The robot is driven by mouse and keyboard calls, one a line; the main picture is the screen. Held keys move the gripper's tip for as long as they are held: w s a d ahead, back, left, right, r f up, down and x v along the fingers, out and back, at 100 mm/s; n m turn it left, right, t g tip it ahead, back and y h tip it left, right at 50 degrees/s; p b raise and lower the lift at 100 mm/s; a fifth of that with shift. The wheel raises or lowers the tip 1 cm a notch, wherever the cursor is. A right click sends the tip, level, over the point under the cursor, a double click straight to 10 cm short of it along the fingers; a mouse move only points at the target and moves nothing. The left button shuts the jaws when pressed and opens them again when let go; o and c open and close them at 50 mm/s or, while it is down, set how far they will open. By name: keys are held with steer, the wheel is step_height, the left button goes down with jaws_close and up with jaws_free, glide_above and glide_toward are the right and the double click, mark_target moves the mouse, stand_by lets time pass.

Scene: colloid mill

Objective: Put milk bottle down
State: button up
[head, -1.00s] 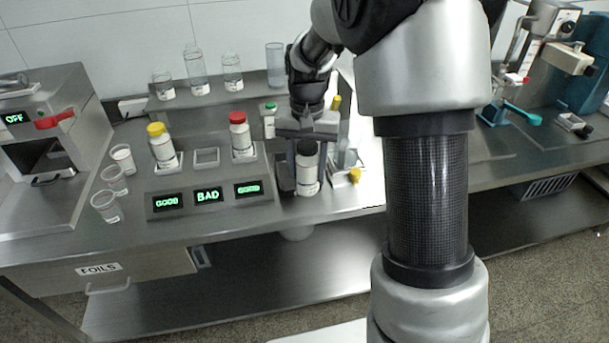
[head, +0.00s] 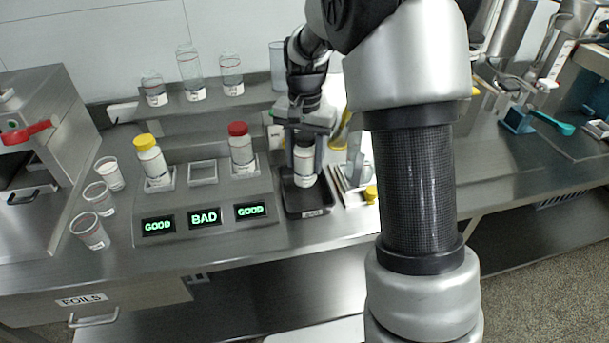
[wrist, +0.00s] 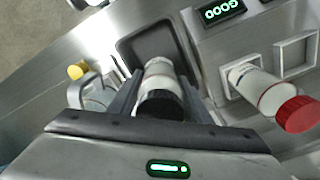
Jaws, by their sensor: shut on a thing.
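My gripper (head: 304,170) is shut on a milk bottle (head: 304,179) with a white label and a dark top. The bottle is roughly upright between the two fingers, which also show around it in the wrist view (wrist: 158,68). A dark shallow tray (head: 307,212) lies on the counter under the bottle, right of the display station. The tray also shows beyond the bottle in the wrist view (wrist: 126,50). I cannot tell whether the bottle's base touches the tray.
The station (head: 215,216) left of the tray holds a yellow-capped bottle (head: 151,160), an empty square slot (head: 203,173) and a red-capped bottle (head: 241,150). Its displays read GOOD, BAD, GOOD. Cups (head: 97,197) stand further left. A white holder (head: 350,190) stands close right of the tray.

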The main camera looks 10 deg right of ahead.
mark_target(305, 173)
steer(key=shift+f, duration=2.3)
steer(key=shift+f+b, duration=0.15)
steer(key=shift+b, duration=0.15)
steer(key=o, duration=1.2)
steer(key=shift+o, duration=0.2)
